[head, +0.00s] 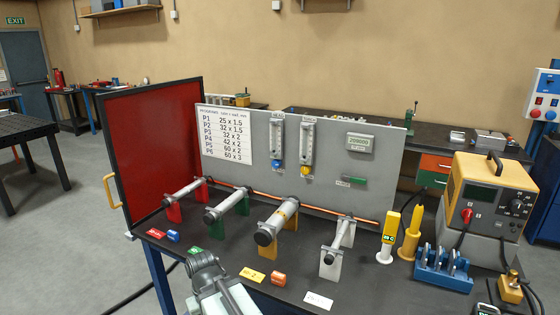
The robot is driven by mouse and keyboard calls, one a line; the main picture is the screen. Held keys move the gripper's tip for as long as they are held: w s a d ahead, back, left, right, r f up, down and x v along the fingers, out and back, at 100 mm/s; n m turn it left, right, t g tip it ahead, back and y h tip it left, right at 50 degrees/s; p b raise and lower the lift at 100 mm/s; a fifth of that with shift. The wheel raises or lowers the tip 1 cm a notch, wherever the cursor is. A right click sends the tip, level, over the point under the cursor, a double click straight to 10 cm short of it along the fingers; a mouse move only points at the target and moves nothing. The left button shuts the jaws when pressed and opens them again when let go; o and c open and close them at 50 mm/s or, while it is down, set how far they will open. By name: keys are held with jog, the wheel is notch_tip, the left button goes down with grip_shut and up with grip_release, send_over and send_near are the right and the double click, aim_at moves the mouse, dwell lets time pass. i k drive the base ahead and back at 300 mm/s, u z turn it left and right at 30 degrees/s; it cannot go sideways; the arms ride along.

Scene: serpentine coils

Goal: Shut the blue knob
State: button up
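The blue knob (276,164) is at the foot of a clear flowmeter tube (277,138) on the upright grey panel (225,175). It is small in the head view, and its turn position cannot be read. A second flowmeter (307,142) with a yellow knob (305,171) is just to its right. My gripper (200,260) appears at the bottom, left of centre, at the end of my grey arm. It is in front of the bench and well away from the blue knob. Its fingers cannot be made out, and nothing held in it is visible.
Several cylinders on coloured stands, such as the one on yellow (276,222), line the bench between my arm and the panel. A red screen (155,150) stands at left. A blue rack (444,268) and a yellow power unit (490,195) fill the right.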

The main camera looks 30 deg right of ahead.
aim_at(275, 163)
jog(key=u, duration=0.2)
jog(key=i, duration=0.7)
jog(key=u, duration=0.65)
